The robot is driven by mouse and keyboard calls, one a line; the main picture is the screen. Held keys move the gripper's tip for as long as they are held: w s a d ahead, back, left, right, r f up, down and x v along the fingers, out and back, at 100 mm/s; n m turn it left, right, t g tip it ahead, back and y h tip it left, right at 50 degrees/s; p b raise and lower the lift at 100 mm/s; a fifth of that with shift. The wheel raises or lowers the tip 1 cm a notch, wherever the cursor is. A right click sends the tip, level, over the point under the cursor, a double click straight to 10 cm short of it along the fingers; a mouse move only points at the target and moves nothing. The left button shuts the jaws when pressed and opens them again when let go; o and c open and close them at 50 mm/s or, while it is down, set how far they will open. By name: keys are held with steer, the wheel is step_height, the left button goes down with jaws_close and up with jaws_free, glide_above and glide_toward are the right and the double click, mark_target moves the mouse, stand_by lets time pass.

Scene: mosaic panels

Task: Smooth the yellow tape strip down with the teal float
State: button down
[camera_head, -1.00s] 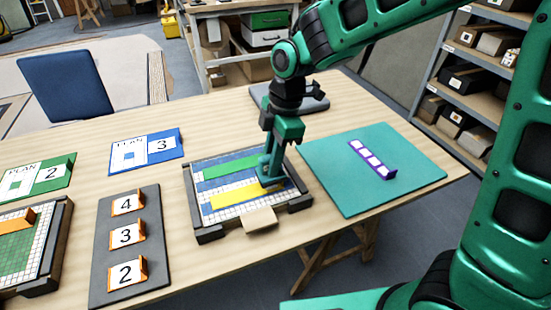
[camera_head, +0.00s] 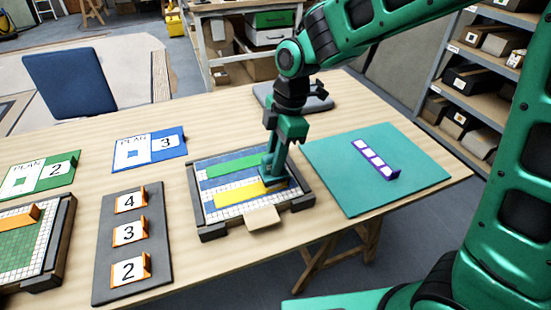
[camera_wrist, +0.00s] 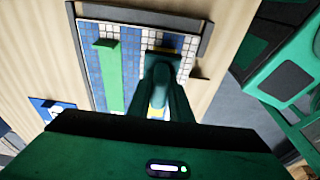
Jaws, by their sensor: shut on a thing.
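The yellow tape strip (camera_head: 237,195) lies across the near part of a mosaic panel (camera_head: 212,234) framed in dark grey. Its right part is hidden by the tool and my gripper. The teal float (camera_head: 268,173) is on or just above the strip's right end; contact is hard to tell. My gripper (camera_head: 274,158) is shut on the float's handle from above. In the wrist view the float (camera_wrist: 163,62) points away from my gripper (camera_wrist: 160,95), and a bit of yellow strip (camera_wrist: 155,113) shows beneath it.
A green strip (camera_head: 233,165) lies farther back on the panel, and a tan tab (camera_head: 262,218) juts from its front. A teal mat (camera_head: 420,170) with a purple-and-white piece (camera_head: 375,160) is at right.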

mark_target(272, 155)
steer(key=shift+s+r, duration=0.1)
steer(key=shift+r, duration=2.55)
steer(key=shift+r, duration=1.55)
